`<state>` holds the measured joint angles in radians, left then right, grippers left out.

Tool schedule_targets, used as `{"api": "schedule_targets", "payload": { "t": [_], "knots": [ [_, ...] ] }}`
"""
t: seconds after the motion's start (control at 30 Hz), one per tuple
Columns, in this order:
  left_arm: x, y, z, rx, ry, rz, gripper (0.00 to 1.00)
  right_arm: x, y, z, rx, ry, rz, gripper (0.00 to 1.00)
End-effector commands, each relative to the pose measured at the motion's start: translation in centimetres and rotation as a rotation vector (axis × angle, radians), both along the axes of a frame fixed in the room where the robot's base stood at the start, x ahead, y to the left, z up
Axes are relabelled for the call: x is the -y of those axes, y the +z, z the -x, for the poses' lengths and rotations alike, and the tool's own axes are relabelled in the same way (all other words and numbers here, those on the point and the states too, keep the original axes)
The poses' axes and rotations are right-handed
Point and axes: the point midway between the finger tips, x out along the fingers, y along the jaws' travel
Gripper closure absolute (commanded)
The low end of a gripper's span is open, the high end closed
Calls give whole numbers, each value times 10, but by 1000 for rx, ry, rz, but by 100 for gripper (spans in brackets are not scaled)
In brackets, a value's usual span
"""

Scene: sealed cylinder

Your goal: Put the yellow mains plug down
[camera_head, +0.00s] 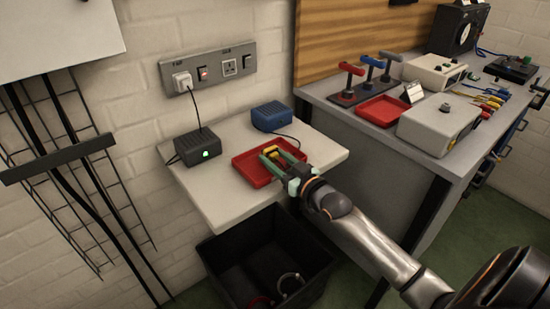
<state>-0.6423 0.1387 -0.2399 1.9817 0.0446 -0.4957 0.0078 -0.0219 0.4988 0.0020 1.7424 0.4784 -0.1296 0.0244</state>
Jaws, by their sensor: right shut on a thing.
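My right gripper (283,158) reaches in from the lower right over the red tray (248,173) on the small white shelf. Its green-tipped fingers are shut on the yellow mains plug (270,151). The plug is over the tray; I cannot tell whether it touches the tray floor. The fingers hide part of the plug. My left gripper is not in view.
A black box with a lit green light (197,148) and a blue box (271,116) stand on the shelf (222,208). A wall socket panel (210,70) holds a white plug (182,81). A black bin (224,260) is below. A cluttered workbench (330,99) stands right.

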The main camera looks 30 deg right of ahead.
Motion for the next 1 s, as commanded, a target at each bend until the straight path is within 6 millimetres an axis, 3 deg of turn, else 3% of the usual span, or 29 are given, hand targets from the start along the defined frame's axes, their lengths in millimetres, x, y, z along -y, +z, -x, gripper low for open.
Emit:
{"api": "schedule_targets", "payload": {
  "t": [0.37,0.4,0.63,0.77,1.0],
  "knots": [
    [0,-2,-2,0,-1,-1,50,0,-13,1,-9,0,1,100],
    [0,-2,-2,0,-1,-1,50,0,-14,1,-12,0,1,45],
    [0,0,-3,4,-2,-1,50,-1,-14,1,-19,2,0,20],
    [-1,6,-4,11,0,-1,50,-2,-3,4,-19,3,0,19],
    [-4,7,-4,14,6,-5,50,2,-3,43,-15,1,0,19]
  ]
}}
